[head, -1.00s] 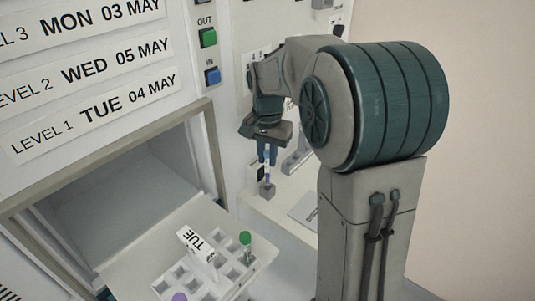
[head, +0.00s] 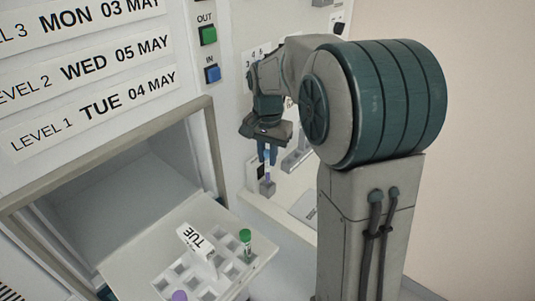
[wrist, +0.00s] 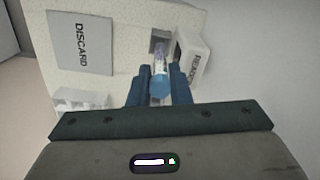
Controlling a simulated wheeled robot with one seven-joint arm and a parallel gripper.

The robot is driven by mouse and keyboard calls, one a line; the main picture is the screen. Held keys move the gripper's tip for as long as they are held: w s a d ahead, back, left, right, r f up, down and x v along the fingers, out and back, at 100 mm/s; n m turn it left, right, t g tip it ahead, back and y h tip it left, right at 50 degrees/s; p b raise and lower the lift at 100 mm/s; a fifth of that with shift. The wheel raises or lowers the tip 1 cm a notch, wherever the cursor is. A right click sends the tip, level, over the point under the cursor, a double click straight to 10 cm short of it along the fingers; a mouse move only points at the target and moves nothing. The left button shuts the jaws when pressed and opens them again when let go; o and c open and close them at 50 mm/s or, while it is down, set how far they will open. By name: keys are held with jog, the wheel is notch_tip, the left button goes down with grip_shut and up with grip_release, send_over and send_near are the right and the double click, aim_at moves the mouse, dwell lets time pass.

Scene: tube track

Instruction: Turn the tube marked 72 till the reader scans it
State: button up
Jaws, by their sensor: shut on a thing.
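My gripper (wrist: 160,90) points down at the shelf and is shut on a tube with a light blue cap (wrist: 160,87). In the head view my gripper (head: 267,152) holds the same tube (head: 267,172) upright over a small grey holder (head: 267,188). I cannot tell whether the tube's foot is inside the holder. The number on the tube is not readable. The white reader (wrist: 191,58), marked READER, stands right beside the tube in the wrist view; its dark front shows in the head view (head: 256,169).
A grey pad marked DISCARD (wrist: 81,43) lies left in the wrist view. A white rack (wrist: 83,99) is nearer. In the head view, an open drawer tray (head: 215,277) marked TUE holds a green-capped tube (head: 245,243) and a purple-capped one (head: 179,296).

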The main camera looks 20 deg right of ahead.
aim_at(268, 168)
jog(key=shift+f, duration=0.25)
jog(key=shift+f+b, duration=0.3)
jog(key=shift+b, duration=0.05)
jog(key=shift+f, duration=0.15)
jog(key=shift+f+b, duration=0.4)
jog(key=shift+f, duration=0.1)
jog(key=o, duration=0.9)
jog(key=shift+s+d, duration=0.1)
